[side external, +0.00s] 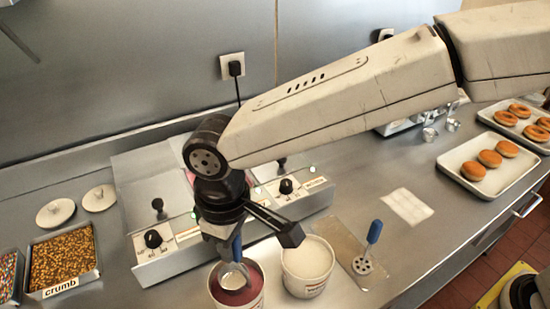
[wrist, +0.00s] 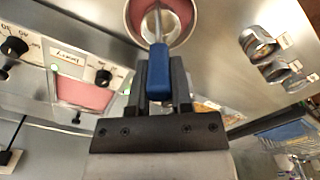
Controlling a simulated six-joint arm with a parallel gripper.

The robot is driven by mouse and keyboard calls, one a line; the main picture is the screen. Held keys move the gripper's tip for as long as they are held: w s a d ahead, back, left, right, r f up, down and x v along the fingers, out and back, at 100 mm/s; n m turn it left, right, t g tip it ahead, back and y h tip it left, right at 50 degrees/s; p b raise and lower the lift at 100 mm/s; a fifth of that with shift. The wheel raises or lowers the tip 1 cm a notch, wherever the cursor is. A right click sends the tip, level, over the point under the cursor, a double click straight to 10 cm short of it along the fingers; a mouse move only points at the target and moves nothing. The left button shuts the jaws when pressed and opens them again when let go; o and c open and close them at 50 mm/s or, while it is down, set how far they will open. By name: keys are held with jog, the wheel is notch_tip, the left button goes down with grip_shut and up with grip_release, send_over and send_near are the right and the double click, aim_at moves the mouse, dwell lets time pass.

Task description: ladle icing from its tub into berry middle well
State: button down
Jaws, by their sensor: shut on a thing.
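My gripper (side external: 232,232) is shut on the blue handle of a ladle (side external: 236,250), which points downward. In the wrist view the ladle's blue handle (wrist: 158,72) lies between the fingers of my gripper (wrist: 158,88). The ladle's metal bowl end is at the mouth of a white tub of pink-red icing (side external: 224,296), also in the wrist view (wrist: 133,18). I cannot tell how deep the bowl sits or how full it is. A pink-filled well (wrist: 85,97) shows in the wrist view beside a small label that seems to read berry. My arm partly hides the wells in the side view.
A tub of white icing (side external: 308,258) stands right of the pink one. The warmer unit with knobs (side external: 165,262) is behind. A crumb tray (side external: 62,262) is left; donut trays (side external: 470,190) are far right.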

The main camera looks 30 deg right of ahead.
jog(key=shift+f, duration=1.95)
jog(key=shift+r, duration=0.15)
jog(key=shift+r, duration=4.05)
